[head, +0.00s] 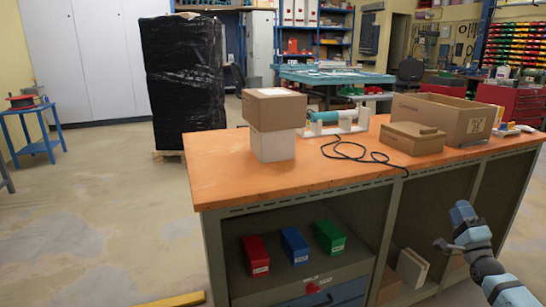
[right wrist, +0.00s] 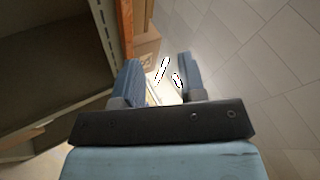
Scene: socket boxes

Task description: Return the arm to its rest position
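My right arm (head: 490,268) comes in from the lower right in the head view. Its gripper (head: 455,231) is in front of the bench's open right side, apart from the bench. In the right wrist view the gripper's two blue fingers (right wrist: 160,68) stand apart with nothing held between them. Bright, unclear shapes show beyond the gap. My left gripper is in neither view.
The orange-topped bench (head: 230,170) carries stacked boxes (head: 275,109), a black cable (head: 360,153), a small carton (head: 410,139) and an open carton (head: 440,116). Red (head: 256,255), blue (head: 294,245) and green (head: 329,237) socket boxes sit on its shelf.

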